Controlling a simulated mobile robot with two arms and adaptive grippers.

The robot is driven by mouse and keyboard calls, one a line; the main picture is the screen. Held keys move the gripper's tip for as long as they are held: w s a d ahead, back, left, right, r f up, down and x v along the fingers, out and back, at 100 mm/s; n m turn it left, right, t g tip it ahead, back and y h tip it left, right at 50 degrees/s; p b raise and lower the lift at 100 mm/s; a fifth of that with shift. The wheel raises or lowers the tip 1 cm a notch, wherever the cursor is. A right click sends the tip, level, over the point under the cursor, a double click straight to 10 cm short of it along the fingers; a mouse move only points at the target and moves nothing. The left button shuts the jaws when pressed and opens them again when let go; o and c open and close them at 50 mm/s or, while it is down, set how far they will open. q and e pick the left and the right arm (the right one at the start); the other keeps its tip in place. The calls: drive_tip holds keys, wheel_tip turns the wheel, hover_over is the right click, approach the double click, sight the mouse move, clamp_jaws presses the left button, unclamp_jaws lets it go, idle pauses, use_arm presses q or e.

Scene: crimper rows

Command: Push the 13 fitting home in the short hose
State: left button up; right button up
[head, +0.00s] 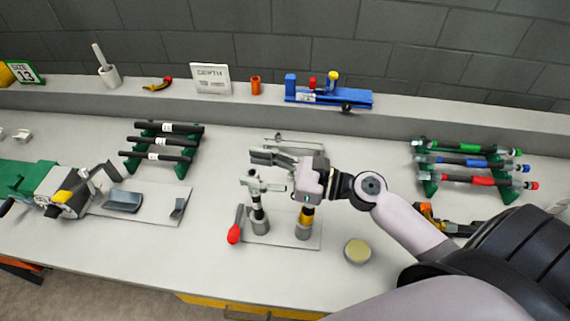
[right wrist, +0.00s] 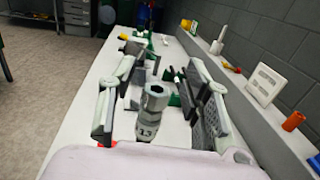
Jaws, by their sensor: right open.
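The 13 fitting (right wrist: 150,115), grey with a hex top and the number 13 on its side, stands upright between my right gripper's two fingers in the right wrist view. My right gripper (right wrist: 160,100) is open, with a gap showing on both sides of the fitting. In the head view the right gripper (head: 262,170) is above the left of two grey holders (head: 260,227). The short black hose (head: 258,213) stands upright in that holder. Its joint with the fitting is partly hidden by the gripper. My left gripper is not in view.
A second grey holder (head: 303,232) with a yellow-banded piece stands close to the right. Hose racks (head: 127,163) and a grey machine (head: 62,190) stand further left.

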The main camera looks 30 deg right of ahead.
drive_tip(key=v, duration=1)
drive_tip(key=shift+s+d, duration=0.2)
drive_tip(key=shift+f, duration=0.1)
